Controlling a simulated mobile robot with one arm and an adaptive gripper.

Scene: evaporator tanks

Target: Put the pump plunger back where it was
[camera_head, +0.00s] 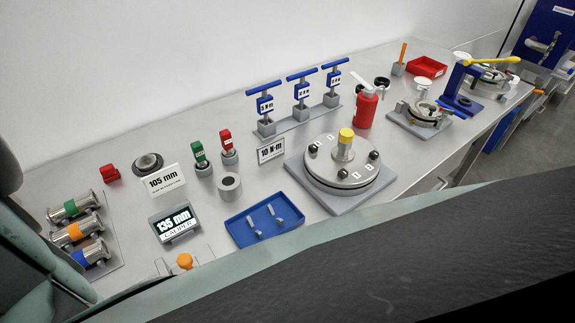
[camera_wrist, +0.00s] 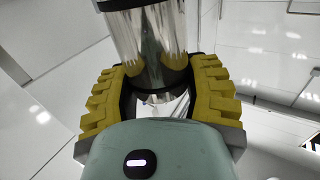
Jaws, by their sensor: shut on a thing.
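My gripper (camera_wrist: 158,84) shows in the wrist view, its yellow ridged fingers on either side of a shiny metal cylinder with dark bands. The gripper is shut on this cylinder (camera_wrist: 150,42), which looks like the pump plunger. The cylinder runs out of the top of the picture, so its far end is hidden. Neither the gripper nor the held cylinder can be made out in the head view. I cannot tell from the head view which spot the plunger came from.
The grey bench (camera_head: 110,212) holds a blue tray (camera_head: 240,237), a round lidded flange (camera_head: 325,175), blue-handled torque tools (camera_head: 300,95), a red bottle (camera_head: 366,107), pipe fittings (camera_head: 75,232), a caliper display (camera_head: 174,223) and a red bin (camera_head: 427,67). My arm covers the front edge.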

